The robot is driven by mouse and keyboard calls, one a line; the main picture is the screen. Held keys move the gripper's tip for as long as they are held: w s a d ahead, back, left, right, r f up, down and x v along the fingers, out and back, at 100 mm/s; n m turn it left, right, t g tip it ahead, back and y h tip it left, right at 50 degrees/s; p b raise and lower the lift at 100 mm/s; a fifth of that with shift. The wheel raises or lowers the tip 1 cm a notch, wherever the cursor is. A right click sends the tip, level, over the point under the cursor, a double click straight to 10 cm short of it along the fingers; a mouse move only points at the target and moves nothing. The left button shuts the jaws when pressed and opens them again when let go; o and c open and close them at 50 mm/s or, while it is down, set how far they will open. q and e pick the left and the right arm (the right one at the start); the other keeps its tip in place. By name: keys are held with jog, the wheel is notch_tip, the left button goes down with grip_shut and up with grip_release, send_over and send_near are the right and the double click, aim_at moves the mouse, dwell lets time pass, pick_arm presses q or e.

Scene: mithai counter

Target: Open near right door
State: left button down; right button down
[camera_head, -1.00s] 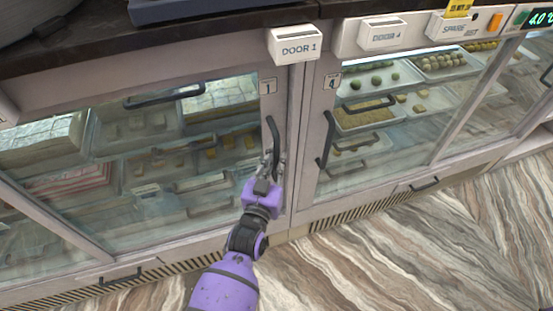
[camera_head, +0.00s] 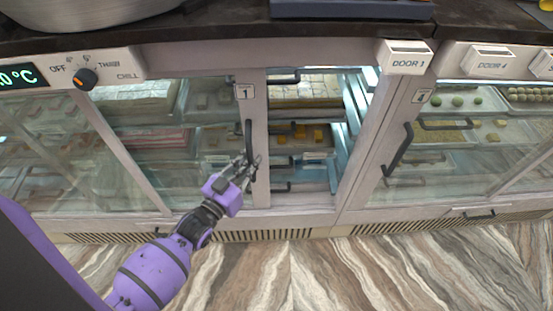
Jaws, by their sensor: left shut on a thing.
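Door 1 (camera_head: 256,112), a glass sliding door with a pale frame and a tag reading 1, stands partly open. A gap shows between its right stile and the cabinet post (camera_head: 377,130). My left gripper (camera_head: 248,166) is shut on the lower part of door 1's dark vertical handle (camera_head: 249,138). My purple arm comes in from the lower left. Through the gap, trays with sweets (camera_head: 312,134) show on shelves without glass in front. My right gripper is not in view.
Door 4 (camera_head: 423,97) with its dark handle (camera_head: 398,150) is to the right. A control panel with an orange-marked knob (camera_head: 86,79) is at upper left. A dark countertop (camera_head: 300,31) runs above. The striped floor (camera_head: 330,270) in front is clear.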

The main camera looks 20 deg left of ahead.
pick_arm(q)
jog(key=s+a+b, duration=0.1)
jog(key=s+a, duration=0.2)
jog(key=a, duration=0.7)
jog(key=s+a+b, duration=0.1)
jog(key=s+a, duration=0.2)
jog(key=a, duration=0.7)
jog(key=s+a+b, duration=0.2)
jog(key=s+a, duration=0.2)
jog(key=a, duration=0.7)
jog(key=c, duration=1.7)
grip_release()
jog(key=shift+s, duration=0.1)
jog(key=v, duration=1.2)
